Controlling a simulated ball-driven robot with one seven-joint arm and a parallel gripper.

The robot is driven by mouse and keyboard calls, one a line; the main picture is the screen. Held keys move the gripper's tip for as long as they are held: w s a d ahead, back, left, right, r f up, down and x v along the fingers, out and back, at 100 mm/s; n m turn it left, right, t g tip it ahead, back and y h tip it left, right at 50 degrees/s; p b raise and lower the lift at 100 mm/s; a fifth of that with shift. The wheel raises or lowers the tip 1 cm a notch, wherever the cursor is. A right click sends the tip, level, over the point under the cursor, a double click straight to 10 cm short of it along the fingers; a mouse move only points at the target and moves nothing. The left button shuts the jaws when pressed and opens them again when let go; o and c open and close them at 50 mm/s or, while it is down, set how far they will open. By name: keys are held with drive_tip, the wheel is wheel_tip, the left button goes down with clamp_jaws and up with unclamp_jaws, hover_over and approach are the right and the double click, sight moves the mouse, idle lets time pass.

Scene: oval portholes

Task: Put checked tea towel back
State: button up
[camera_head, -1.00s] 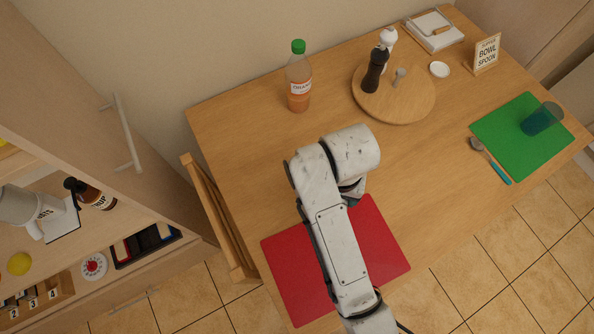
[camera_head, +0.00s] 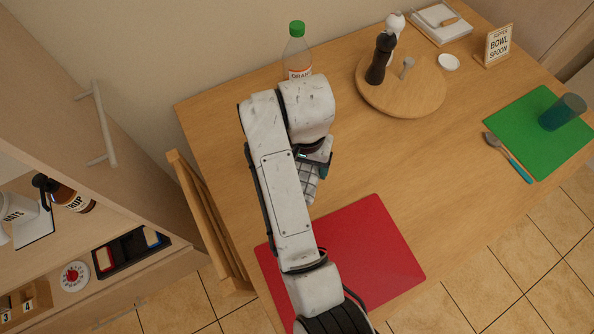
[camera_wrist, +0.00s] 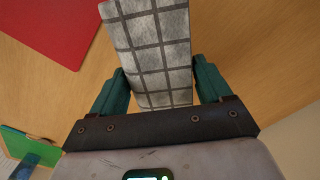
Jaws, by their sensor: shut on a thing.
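The checked tea towel (camera_wrist: 152,45) is white-grey with dark grid lines. In the wrist view it stands between the two teal fingers of my gripper (camera_wrist: 155,88), which is shut on it. In the head view a small part of the towel (camera_head: 309,182) shows below my gripper (camera_head: 318,170), over the wooden table just beyond the red mat (camera_head: 365,255). My arm hides most of the towel there. I cannot tell whether the towel touches the table.
An orange drink bottle (camera_head: 297,52) stands close behind my arm. A round board (camera_head: 415,90) holds dark and white mills. A green mat (camera_head: 540,125) carries a glass (camera_head: 562,112). A chair (camera_head: 205,220) and an open shelf unit (camera_head: 110,235) are at left. The table's middle is clear.

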drive_tip(key=w+f, duration=0.1)
drive_tip(key=a+f, duration=0.1)
drive_tip(key=w+f, duration=0.1)
drive_tip(key=shift+w+a+f, duration=0.25)
drive_tip(key=shift+w+f, duration=0.05)
drive_tip(key=shift+w+a+f, duration=0.25)
drive_tip(key=shift+w+f, duration=0.25)
drive_tip(key=shift+f, duration=1.65)
drive_tip(key=o, duration=0.9)
drive_tip(key=shift+s+f, duration=0.1)
drive_tip(key=shift+c, duration=0.2)
wheel_tip(320, 180, up, 11)
drive_tip(key=shift+a+f+p, duration=0.1)
drive_tip(key=shift+p, duration=0.35)
drive_tip(key=shift+r+p, duration=0.5)
drive_tip(key=shift+r, duration=0.25)
